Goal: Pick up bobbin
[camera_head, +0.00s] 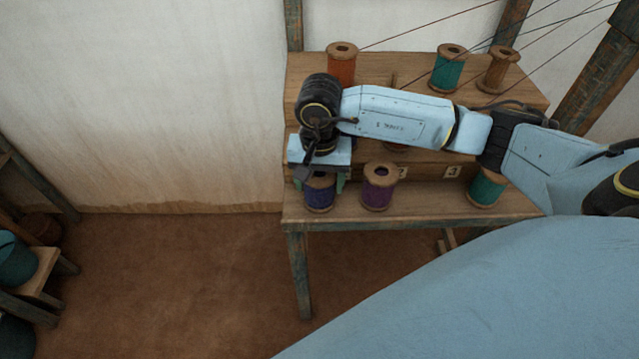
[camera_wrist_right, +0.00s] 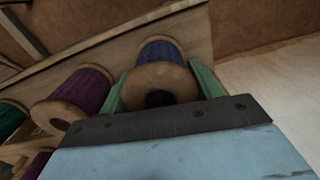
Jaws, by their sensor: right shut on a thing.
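A bobbin wound with dark blue-violet thread (camera_head: 320,196) is at the left end of the stand's lower shelf. In the right wrist view the same bobbin (camera_wrist_right: 160,75) shows its wooden end with a dark hole. My right gripper (camera_head: 322,182) reaches it from above, and its green fingers (camera_wrist_right: 163,90) lie on both sides of the bobbin, shut on it. The bobbin appears at shelf level; I cannot tell whether it still touches the wood. A purple bobbin (camera_head: 379,187) stands beside it to the right. My left gripper is not in view.
An orange bobbin (camera_head: 341,65), a teal bobbin (camera_head: 449,68) and a bare brown spool (camera_head: 498,70) stand above, with threads running up right.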

